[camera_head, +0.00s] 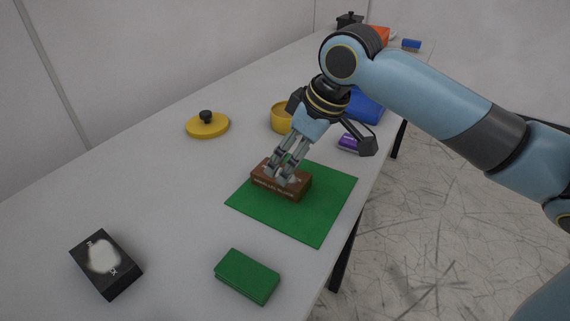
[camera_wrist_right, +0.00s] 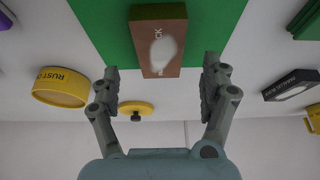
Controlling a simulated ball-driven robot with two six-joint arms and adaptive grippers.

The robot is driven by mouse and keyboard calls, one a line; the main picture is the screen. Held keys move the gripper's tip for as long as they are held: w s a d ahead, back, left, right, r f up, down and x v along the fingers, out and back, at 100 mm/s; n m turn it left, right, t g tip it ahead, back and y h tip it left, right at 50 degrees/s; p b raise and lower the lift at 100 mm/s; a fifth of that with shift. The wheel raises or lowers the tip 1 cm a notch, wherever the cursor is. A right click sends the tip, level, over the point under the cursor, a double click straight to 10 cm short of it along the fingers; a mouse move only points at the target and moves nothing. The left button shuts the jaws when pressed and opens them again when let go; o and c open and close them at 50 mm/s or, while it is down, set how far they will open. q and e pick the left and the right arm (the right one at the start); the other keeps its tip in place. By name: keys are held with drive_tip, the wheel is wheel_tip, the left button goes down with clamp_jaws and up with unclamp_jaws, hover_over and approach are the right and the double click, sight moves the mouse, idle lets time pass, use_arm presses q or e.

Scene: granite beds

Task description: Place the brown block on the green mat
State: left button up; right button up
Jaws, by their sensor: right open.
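The brown block (camera_head: 290,190) lies on the green mat (camera_head: 318,215), at the mat's far-left edge. In the right wrist view the block (camera_wrist_right: 158,40) has most of its length over the mat (camera_wrist_right: 215,25), and its lower end crosses the mat's edge over the grey table. My right gripper (camera_head: 283,172) is low over the block, its fingers partly covering it in the head view. In the right wrist view the gripper (camera_wrist_right: 161,82) is open, with its fingers spread apart on either side of the block's lower end and a gap on both sides. My left gripper is not in view.
A green box (camera_head: 247,276) lies in front of the mat, and a black box (camera_head: 106,265) is at front left. A yellow lid (camera_head: 207,125), yellow pot (camera_head: 280,117) and purple item (camera_head: 348,144) stand behind the mat. The table's left-middle is clear.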

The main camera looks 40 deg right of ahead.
drive_tip(key=p+v, duration=0.1)
drive_tip(key=v, duration=0.5)
drive_tip(key=shift+s+r, duration=0.2)
drive_tip(key=shift+r, duration=0.1)
idle(0.3)
